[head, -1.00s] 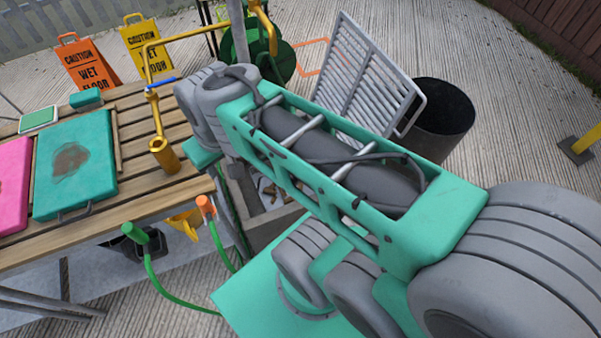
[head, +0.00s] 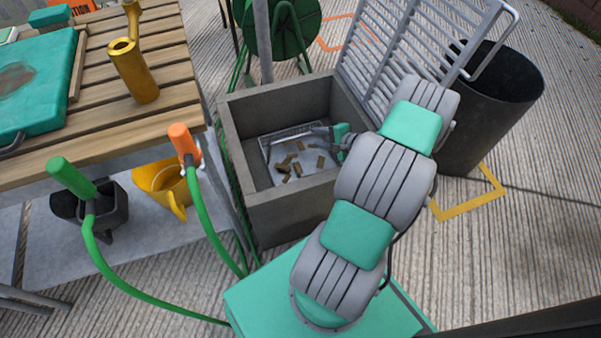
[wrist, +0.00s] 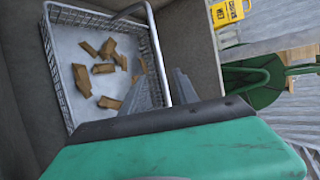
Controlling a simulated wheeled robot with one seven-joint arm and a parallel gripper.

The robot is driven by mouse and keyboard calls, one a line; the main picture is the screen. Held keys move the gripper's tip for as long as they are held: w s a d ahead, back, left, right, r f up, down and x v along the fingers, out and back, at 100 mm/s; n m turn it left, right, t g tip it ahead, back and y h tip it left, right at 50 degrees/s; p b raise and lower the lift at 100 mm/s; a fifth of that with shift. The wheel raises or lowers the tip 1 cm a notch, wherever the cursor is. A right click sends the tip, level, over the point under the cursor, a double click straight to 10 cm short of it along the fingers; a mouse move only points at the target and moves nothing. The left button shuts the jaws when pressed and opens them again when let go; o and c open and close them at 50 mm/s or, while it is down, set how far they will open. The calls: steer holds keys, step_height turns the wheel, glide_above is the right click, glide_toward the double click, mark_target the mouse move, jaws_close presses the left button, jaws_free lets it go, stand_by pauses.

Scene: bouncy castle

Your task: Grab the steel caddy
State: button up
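The steel caddy (head: 272,160) is a wire-mesh basket inside a grey stone trough, with several brown pieces lying in it. In the wrist view the caddy (wrist: 62,80) fills the left part, its bent metal handle (wrist: 155,42) standing along the near right side. My gripper (head: 328,135) reaches down into the trough at the caddy's right side. In the wrist view my gripper's (wrist: 157,88) two grey fingers are apart, with the handle's lower end appearing between them. I cannot tell whether they touch it.
The trough's walls (head: 285,205) surround the caddy closely. A slatted metal rack (head: 400,40) and dark bin (head: 490,110) stand at right. A wooden table (head: 120,135) is at left, near an orange-tipped green hose (head: 205,205) and yellow bucket (head: 165,185).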

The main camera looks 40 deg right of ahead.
mark_target(306, 134)
steer(key=b+x, duration=0.3)
steer(key=x, duration=0.4)
steer(key=shift+w+a+f, duration=0.1)
steer(key=shift+w+a, duration=0.05)
steer(key=shift+w, duration=0.05)
steer(key=shift+c, duration=0.5)
jaws_close()
steer(key=shift+w, duration=0.1)
stand_by(0.4)
